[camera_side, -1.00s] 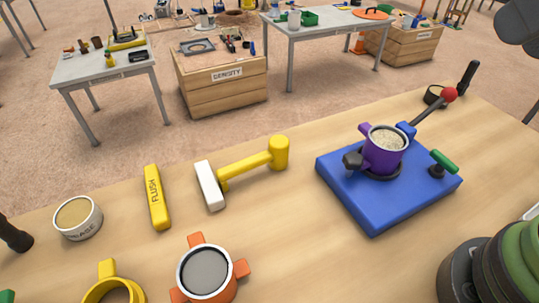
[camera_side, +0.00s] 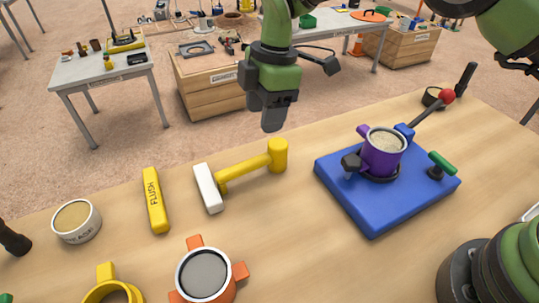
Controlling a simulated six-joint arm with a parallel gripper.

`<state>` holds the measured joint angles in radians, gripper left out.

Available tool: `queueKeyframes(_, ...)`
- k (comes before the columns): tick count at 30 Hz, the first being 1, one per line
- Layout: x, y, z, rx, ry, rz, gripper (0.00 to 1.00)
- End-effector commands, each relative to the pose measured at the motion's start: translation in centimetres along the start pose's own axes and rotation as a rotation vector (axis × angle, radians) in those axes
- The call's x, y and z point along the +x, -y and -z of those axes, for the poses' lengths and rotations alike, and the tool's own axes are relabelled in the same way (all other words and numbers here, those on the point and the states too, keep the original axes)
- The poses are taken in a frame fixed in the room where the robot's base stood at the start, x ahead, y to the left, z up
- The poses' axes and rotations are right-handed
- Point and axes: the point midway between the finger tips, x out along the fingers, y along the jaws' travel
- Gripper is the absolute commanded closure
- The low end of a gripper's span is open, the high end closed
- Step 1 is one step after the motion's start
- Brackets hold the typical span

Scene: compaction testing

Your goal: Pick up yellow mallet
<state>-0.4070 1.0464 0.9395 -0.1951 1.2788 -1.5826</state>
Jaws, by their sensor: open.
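The yellow mallet (camera_side: 243,176) lies on the wooden table, left of the blue base. Its yellow cylindrical end (camera_side: 278,155) is at the right and a white block (camera_side: 208,188) is at its left end. My gripper (camera_side: 269,122) points down above and behind the yellow end, apart from the mallet. Its jaws are open and hold nothing that I can see; the finger gap is hard to make out from this side.
A blue base (camera_side: 372,212) holds a purple cup (camera_side: 382,152) on the right. A yellow FLUSH bar (camera_side: 156,200), a grease tin (camera_side: 76,222), an orange-handled cup (camera_side: 205,275) and a yellow ring (camera_side: 112,292) stand left and in front. Bare table lies between mallet and base.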

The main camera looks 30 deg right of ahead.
Motion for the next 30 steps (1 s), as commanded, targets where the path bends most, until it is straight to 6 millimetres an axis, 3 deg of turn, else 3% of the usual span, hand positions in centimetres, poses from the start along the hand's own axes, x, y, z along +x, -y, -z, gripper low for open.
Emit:
queueKeyframes(1,1.1,0.0,0.2,-0.036,0.005,0.012,0.45)
queueKeyframes(12,6.2,0.2,0.5,-0.085,0.011,0.027,0.45)
queueKeyframes(17,7.4,0.2,0.5,-0.086,0.011,0.025,0.45)
queueKeyframes(25,11.2,0.3,0.8,-0.084,0.01,0.026,0.45)
queueKeyframes(30,12.2,0.3,0.9,-0.085,0.007,0.023,0.45)
